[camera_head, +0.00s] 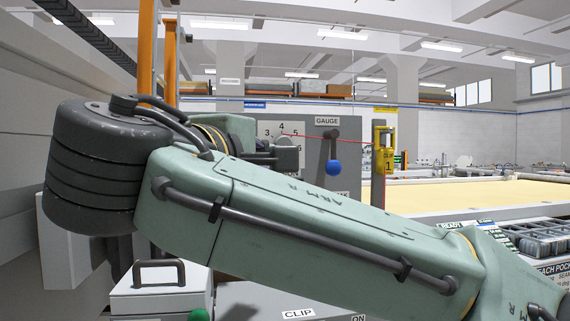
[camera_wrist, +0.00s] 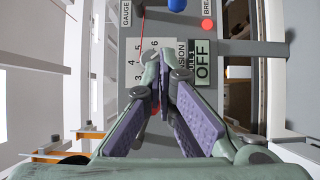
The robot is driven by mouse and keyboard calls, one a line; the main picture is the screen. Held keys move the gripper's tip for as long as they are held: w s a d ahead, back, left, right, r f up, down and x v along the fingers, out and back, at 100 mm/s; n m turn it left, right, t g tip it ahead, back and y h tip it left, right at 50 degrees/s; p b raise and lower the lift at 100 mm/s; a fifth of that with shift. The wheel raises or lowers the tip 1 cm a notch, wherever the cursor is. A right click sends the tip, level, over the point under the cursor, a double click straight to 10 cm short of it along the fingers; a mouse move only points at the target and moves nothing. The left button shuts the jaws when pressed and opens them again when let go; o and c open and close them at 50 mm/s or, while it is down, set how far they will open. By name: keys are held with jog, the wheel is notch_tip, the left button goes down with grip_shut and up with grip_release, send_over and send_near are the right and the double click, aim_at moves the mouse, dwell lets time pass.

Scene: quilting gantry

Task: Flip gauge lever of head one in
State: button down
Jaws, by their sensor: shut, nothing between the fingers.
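The gauge lever (camera_head: 334,150) is a dark arm with a blue ball knob (camera_head: 334,168), hanging almost straight down below the GAUGE label (camera_head: 327,121) on a grey panel. In the wrist view only part of the blue knob (camera_wrist: 177,4) shows at the top edge; the lever's pivot is out of frame. My gripper (camera_wrist: 165,68) is shut and empty, its purple-padded fingers in front of the numbered dial (camera_wrist: 148,52), apart from the knob. In the head view my green arm crosses the foreground, and I cannot make out the fingertips. A yellow tag (camera_head: 388,161) reading 1 marks the head.
In the wrist view a red round button (camera_wrist: 208,23) and an OFF plate (camera_wrist: 203,62) sit beside the dial. A thin red line crosses the panel front. A cream quilting bed (camera_head: 480,196) lies to the right. A grey box with a handle (camera_head: 160,290) stands below my arm.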

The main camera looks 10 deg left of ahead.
aim_at(333, 153)
jog(key=x, duration=0.3)
jog(key=d+p+x, duration=0.1)
jog(key=x, duration=0.3)
jog(key=d+p+x, duration=0.1)
jog(key=x, duration=0.3)
jog(key=shift+s+d+f, duration=0.1)
jog(key=shift+d, duration=0.05)
jog(key=shift+w+d+f, duration=0.1)
jog(key=shift+w+d, duration=0.15)
jog(key=shift+d, duration=0.15)
jog(key=shift+d, duration=0.1)
